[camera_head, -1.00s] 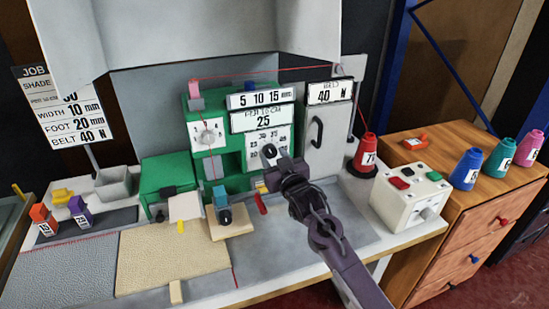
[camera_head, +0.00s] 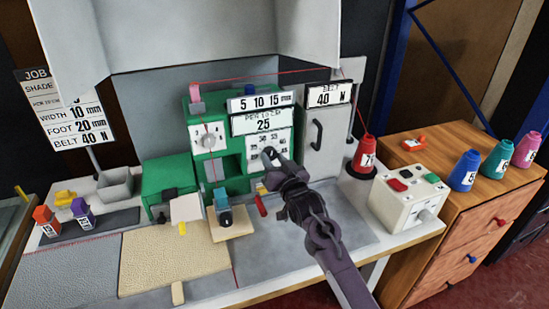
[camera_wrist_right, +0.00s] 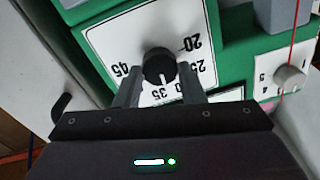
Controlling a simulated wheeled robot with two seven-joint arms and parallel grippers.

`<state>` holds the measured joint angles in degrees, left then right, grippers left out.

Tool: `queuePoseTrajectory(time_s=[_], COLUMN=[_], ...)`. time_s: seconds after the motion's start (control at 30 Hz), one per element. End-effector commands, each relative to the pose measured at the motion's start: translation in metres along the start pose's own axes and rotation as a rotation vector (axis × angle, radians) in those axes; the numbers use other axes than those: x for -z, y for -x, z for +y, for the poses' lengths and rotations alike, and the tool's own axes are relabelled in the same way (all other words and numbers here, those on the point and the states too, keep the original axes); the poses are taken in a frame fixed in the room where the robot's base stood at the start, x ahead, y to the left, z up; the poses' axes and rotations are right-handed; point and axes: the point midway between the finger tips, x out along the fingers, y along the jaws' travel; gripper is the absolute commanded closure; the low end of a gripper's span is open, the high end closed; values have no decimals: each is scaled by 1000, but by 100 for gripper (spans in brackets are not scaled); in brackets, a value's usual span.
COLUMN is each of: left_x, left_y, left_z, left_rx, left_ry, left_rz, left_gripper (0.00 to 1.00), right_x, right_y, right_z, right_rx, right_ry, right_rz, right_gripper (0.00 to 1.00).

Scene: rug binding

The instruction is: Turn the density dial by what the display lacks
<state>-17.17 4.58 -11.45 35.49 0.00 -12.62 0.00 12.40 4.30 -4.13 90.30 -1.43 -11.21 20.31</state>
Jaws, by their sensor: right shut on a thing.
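The density dial is a black knob (camera_wrist_right: 158,66) on a white numbered plate (camera_wrist_right: 110,42) on the green machine. In the right wrist view, numbers including 20, 25, 35 and 45 ring it, and its white mark points toward the 35 side. My right gripper (camera_wrist_right: 160,85) is shut on the knob, one finger on each side. In the head view the gripper (camera_head: 272,160) covers much of the dial plate (camera_head: 258,142). The display above, headed PER 10 CM, reads 25 (camera_head: 263,124). My left gripper is not in view.
The job card (camera_head: 75,115) at left shows WIDTH 10 mm, FOOT 20 mm and BELT 40 N; its density line is partly hidden. A red cone (camera_head: 366,154) and a white button box (camera_head: 408,197) stand right of the arm. A tan rug piece (camera_head: 175,262) lies in front.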

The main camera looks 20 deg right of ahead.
Motion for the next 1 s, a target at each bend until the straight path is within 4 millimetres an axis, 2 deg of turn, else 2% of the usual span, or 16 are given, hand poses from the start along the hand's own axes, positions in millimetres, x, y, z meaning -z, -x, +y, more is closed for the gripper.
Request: queuePoseTrajectory(time_s=[0.4,1.0], left_x=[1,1], left_y=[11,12], left_z=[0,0], left_rx=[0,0], left_ry=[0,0], left_rz=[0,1], left_gripper=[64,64], right_x=[0,-1], right_y=[0,0], right_z=[0,0], right_rx=[-2,-1], right_ry=[-251,-313], right_rz=[12,16], right_gripper=[87,87])
